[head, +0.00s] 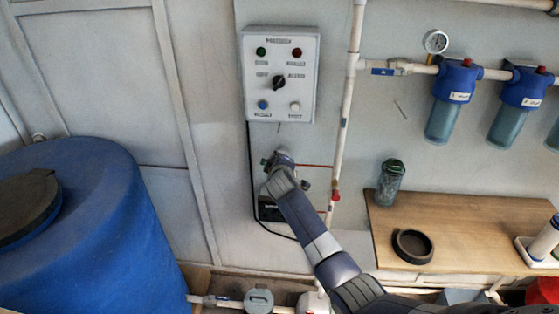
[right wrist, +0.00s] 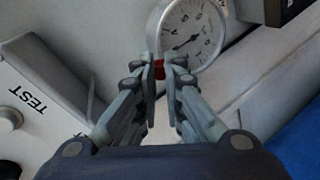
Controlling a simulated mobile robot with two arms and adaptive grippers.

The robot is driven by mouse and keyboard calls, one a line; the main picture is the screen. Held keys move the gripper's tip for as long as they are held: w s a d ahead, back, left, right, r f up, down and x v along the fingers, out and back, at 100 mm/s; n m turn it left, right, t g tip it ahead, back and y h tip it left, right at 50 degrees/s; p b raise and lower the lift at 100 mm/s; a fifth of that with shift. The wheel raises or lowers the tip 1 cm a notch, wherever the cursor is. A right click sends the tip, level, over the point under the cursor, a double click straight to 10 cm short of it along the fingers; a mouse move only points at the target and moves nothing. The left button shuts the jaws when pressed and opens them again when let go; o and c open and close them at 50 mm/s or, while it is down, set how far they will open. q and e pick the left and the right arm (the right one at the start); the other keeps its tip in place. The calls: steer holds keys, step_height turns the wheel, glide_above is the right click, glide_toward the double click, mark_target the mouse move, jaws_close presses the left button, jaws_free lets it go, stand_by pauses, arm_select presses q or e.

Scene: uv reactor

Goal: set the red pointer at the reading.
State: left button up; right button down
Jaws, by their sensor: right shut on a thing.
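In the right wrist view a round white dial gauge (right wrist: 187,32) with a grey rim shows at the top, with a dark needle and black marks on its face. A small red piece, the red pointer (right wrist: 159,69), is at the rim's lower left. My right gripper (right wrist: 160,73) is shut on it, one finger on each side. The fingertips hide part of the red piece. In the head view my right gripper (head: 279,160) is at the wall below the grey control box, and this dial cannot be made out there. My left gripper is not in view.
The control box (head: 281,74) with buttons and a knob hangs above my gripper. A white pipe (head: 346,125) runs just right of my arm. A blue barrel (head: 100,230) stands left. A wooden shelf (head: 470,225) at right holds a jar (head: 391,182) and a black ring.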

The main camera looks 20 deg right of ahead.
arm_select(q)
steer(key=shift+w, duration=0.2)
arm_select(e)
steer(key=shift+f, duration=0.15)
steer(key=c, duration=1.8)
jaws_free()
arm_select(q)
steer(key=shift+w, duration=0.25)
arm_select(e)
steer(key=shift+o, duration=0.8)
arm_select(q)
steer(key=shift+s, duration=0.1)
arm_select(e)
steer(key=v, duration=1.2)
